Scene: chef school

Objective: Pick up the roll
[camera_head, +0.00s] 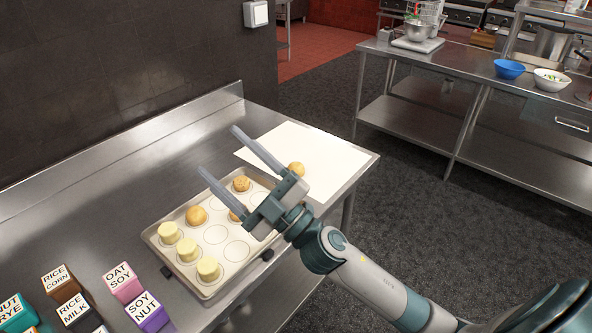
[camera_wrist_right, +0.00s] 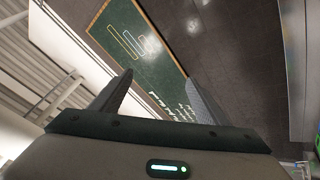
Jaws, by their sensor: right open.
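A golden-brown roll (camera_head: 296,169) sits on the white sheet at the right end of the steel table. Several pale yellow pieces (camera_head: 187,249) stand at the tray's near left. My right gripper (camera_head: 218,152) is open and empty above the tray, its fingers pointing up and left. The right wrist view shows the spread fingers (camera_wrist_right: 158,92) with no roll between them. My left gripper is not in view.
Labelled blocks, such as a pink one (camera_head: 123,282) and a purple one (camera_head: 148,311), stand at the near left. The white sheet (camera_head: 325,150) has free room. A second steel counter (camera_head: 440,75) with a blue bowl (camera_head: 509,69) stands across the floor.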

